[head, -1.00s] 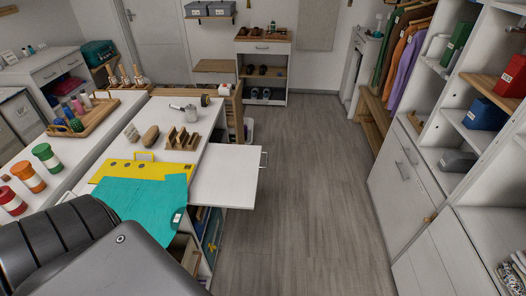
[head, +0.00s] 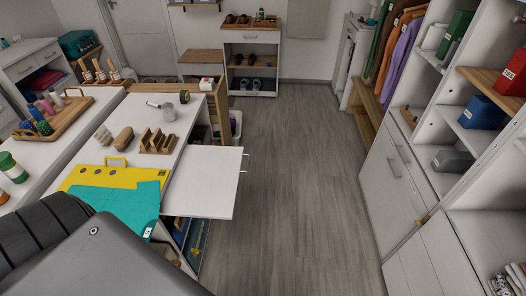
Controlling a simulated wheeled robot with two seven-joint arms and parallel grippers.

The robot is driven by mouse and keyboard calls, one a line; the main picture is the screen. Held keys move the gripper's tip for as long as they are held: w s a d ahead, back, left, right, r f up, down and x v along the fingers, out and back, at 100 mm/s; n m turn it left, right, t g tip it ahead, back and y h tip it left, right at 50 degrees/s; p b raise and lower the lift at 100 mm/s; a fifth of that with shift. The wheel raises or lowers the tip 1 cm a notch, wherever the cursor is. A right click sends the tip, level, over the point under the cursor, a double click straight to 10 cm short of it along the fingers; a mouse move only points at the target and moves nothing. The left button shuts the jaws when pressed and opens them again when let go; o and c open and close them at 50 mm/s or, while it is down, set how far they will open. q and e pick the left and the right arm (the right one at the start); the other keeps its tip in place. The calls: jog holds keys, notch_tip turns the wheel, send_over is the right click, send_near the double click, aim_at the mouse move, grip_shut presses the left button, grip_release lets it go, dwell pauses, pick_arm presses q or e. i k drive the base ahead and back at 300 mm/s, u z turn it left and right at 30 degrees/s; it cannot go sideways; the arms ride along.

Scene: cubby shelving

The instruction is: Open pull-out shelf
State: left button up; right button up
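The white pull-out shelf (head: 207,184) sticks out to the right from the side of the white worktable. Neither of my grippers is in view. A dark grey part of my own body fills the lower left corner and hides the near end of the table.
Open compartments with items (head: 190,240) show below the pull-out shelf. Tall white cubby shelving (head: 455,90) lines the right. The wooden floor (head: 295,190) between is clear.

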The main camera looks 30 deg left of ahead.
aim_at(204, 182)
jog(key=i, duration=1.35)
jog(key=u, duration=0.5)
jog(key=i, duration=0.7)
jog(key=u, duration=0.15)
jog(key=i, duration=2.85)
jog(key=u, duration=3.85)
